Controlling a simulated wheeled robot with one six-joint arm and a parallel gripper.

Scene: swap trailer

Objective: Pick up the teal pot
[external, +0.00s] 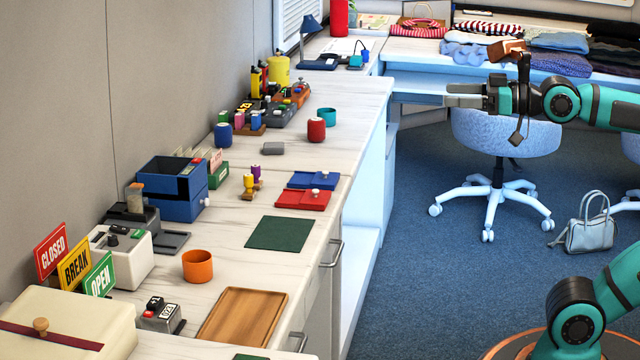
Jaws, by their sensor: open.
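A small teal pot (327,116), round and open at the top, stands upright on the white counter in the upper middle of the external view. A red jar (316,130) with a knob stands just in front of it and to its left. My gripper (462,95) is to the right of the pot, raised over the blue floor near the office chair. It points left toward the counter. It is open and nothing shows between its fingers, which are small in this view.
A grey block (273,148) lies on the counter left of the red jar. An orange pot (197,266), a wooden tray (242,316) and a green mat (285,233) are nearer. An office chair (505,135) stands below my arm. The counter right of the teal pot is clear.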

